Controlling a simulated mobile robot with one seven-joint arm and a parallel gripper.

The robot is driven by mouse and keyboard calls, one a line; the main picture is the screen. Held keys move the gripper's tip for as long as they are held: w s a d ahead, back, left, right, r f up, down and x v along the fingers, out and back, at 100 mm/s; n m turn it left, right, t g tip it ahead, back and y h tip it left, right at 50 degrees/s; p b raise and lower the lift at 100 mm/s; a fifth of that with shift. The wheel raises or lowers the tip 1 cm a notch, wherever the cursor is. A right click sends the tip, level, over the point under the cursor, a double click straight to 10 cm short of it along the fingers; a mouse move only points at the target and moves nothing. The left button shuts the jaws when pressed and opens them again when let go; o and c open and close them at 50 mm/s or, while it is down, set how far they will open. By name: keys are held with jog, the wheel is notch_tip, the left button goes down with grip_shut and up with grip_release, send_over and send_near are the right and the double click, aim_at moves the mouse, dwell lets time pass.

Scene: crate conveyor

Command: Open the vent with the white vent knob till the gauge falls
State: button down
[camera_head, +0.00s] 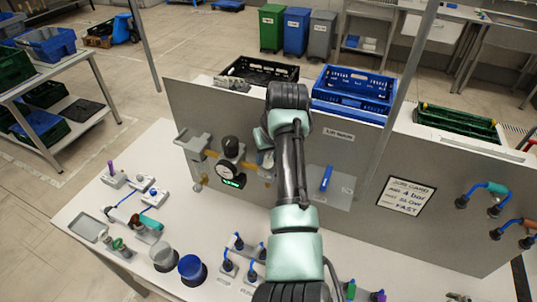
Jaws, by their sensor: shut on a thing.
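The display is too small to read. My arm reaches up from the bottom and bends over in front of the panel. My gripper (267,160) is just right of the gauge, close to the panel, and mostly hidden by my arm. It is shut, apparently on the white vent knob; the knob and the fingertips cannot be seen clearly.
A grey bracket (193,142) sits left of the gauge. A blue handle (326,178) and a job card (406,196) are right of my arm. Crates, including a blue crate (354,88), lie behind the panel.

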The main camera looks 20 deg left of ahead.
jog(key=m+p, duration=0.1)
jog(key=m, duration=0.1)
jog(key=m+h+p, duration=0.1)
jog(key=m, duration=0.1)
jog(key=shift+a+r+m+t+h, duration=0.2)
jog(key=shift+m+t+h, duration=0.1)
jog(key=shift+t, duration=0.1)
jog(key=m+h, duration=0.1)
jog(key=m, duration=0.3)
jog(key=shift+a+f+m+h, duration=0.2)
jog(key=shift+m+h, duration=0.1)
jog(key=shift+h, duration=0.1)
jog(key=m+h+b, duration=0.1)
jog(key=m+b, duration=0.2)
jog(key=m, duration=0.1)
jog(key=shift+f+h+b, duration=0.1)
jog(key=shift+h+b, duration=0.2)
jog(key=shift+h, duration=0.1)
jog(key=m+b, duration=0.2)
jog(key=shift+m+g+h, duration=0.3)
jog(key=shift+g, duration=0.1)
jog(key=shift+w+m+h+b, duration=0.1)
jog(key=shift+m+h+b, duration=0.2)
jog(key=shift+m+b, duration=0.6)
jog(key=shift+r+b, duration=0.2)
jog(key=shift+b, duration=0.1)
jog(key=c, duration=0.5)
grip_release()
jog(key=shift+g, duration=0.3)
